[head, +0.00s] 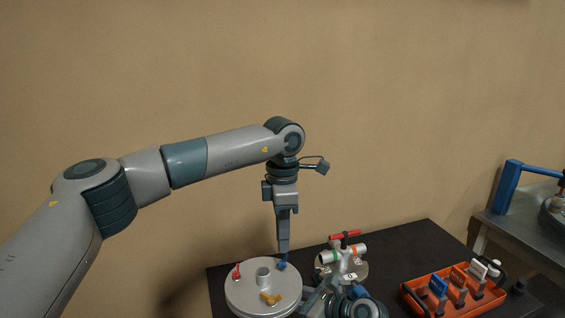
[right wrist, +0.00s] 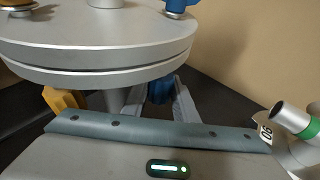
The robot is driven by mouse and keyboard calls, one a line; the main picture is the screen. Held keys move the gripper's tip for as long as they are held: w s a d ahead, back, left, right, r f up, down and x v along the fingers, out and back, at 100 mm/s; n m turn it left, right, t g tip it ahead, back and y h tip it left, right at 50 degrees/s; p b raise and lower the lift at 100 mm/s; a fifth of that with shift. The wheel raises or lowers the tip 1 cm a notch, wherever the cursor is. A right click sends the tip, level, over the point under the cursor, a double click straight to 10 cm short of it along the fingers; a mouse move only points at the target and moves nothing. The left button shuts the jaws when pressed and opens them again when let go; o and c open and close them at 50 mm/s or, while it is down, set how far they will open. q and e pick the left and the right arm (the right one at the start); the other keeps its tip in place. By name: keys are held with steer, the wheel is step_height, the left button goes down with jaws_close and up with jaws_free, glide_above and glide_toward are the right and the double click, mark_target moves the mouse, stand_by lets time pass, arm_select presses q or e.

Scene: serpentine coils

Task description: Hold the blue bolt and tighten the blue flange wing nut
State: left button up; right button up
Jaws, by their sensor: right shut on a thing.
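The blue flange wing nut (head: 282,265) sits on top of the round grey flange (head: 245,296), near its right rear rim. It also shows at the top of the right wrist view (right wrist: 180,6). My left gripper (head: 283,252) points straight down with its fingertips right at the nut; its jaws are seen edge-on, so I cannot tell their opening. The blue bolt (right wrist: 160,90) hangs below the flange. My right gripper (right wrist: 158,103) is shut on the bolt's head, one finger on each side. In the head view my right wrist hides the bolt.
A red wing nut (head: 237,271) and a yellow wing nut (head: 270,298) also sit on the flange. A yellow bolt head (right wrist: 63,98) is under it. A valve with a red handle (head: 345,235) stands close behind on the right. An orange tray (head: 413,302) is at the right of the dark table (head: 400,250).

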mark_target(283, 257)
stand_by(0.3)
arm_select(q)
steer(key=n, duration=0.5)
stand_by(0.4)
steer(key=shift+n, duration=0.3)
steer(key=n, duration=0.4)
steer(key=shift+n, duration=0.4)
steer(key=shift+f, duration=0.15)
steer(key=shift+f, duration=2.2)
jaws_close()
